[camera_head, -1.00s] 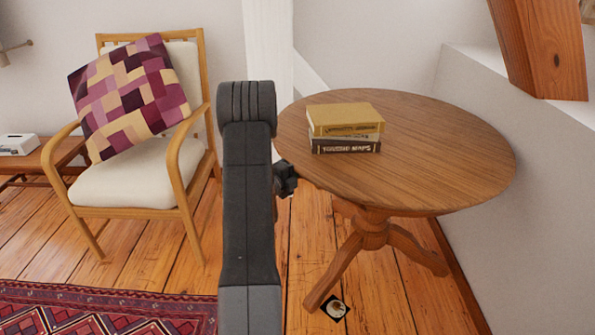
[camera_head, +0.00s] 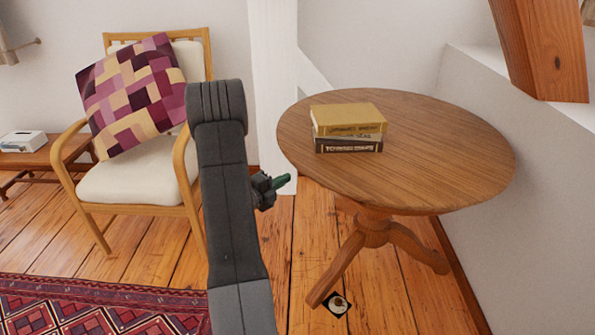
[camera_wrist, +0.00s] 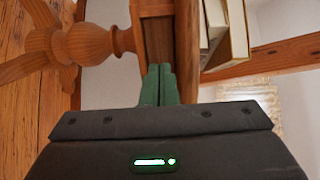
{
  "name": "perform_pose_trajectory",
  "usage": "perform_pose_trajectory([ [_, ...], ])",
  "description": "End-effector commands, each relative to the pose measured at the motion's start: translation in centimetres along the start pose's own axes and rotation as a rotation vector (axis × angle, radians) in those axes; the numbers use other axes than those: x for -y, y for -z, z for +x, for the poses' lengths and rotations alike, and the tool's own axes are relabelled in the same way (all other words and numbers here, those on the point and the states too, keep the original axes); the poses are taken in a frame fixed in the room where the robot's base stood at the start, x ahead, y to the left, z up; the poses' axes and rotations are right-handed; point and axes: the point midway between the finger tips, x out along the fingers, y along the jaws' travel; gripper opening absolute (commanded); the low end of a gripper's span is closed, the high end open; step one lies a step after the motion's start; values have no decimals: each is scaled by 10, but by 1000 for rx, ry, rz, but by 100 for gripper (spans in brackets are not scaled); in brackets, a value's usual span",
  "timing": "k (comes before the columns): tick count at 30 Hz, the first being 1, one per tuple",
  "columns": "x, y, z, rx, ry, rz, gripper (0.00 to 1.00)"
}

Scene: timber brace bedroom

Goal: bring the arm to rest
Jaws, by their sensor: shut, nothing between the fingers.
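My gripper (camera_head: 283,181) shows in the head view just left of the round table's near-left edge, its green fingers pointing right. In the wrist view my gripper (camera_wrist: 158,72) has its two green fingers side by side and touching, with nothing between them. My dark arm stands upright in the middle of the head view and hides part of the chair and floor. The wrist view is rolled, so the table's turned pedestal lies sideways at upper left.
A round wooden table (camera_head: 450,160) bears a stack of books (camera_head: 348,118). A chair (camera_head: 140,186) with a patchwork cushion (camera_head: 133,98) stands left. A patterned rug (camera_head: 90,306) and a small black-and-white item (camera_head: 336,305) lie on the floor.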

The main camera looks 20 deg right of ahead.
Motion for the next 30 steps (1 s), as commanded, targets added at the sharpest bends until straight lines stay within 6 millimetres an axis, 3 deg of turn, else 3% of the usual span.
perform_pose_trajectory([
  [4,1,-1,-25,4,0,-1,0],
  [12,0,0,-41,0,0,-1,0],
  [23,-1,0,-39,0,1,0,0],
  [30,-1,1,-12,-4,1,2,0],
])
